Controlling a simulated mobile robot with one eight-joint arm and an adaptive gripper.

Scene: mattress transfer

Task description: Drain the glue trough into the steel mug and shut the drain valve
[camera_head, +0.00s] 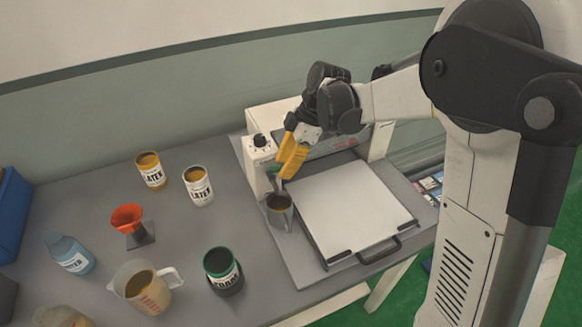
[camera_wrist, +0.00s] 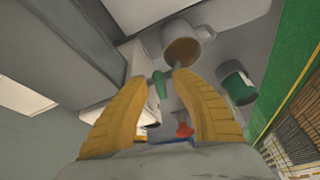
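The steel mug (camera_head: 279,217) stands upright on the grey base plate, left of the white flat bed, below a small spout. Brownish liquid shows inside it; the mug (camera_wrist: 186,48) is also in the wrist view. A green valve handle (camera_wrist: 159,84) sits beside the spout and partly shows in the head view (camera_head: 272,170). My gripper (camera_head: 288,173) points down at the valve; its yellow fingers (camera_wrist: 158,78) are apart, with the green handle seen between their tips. Whether they touch it I cannot tell. The trough's inside is hidden behind my arm.
The white bed (camera_head: 350,207) is bare.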

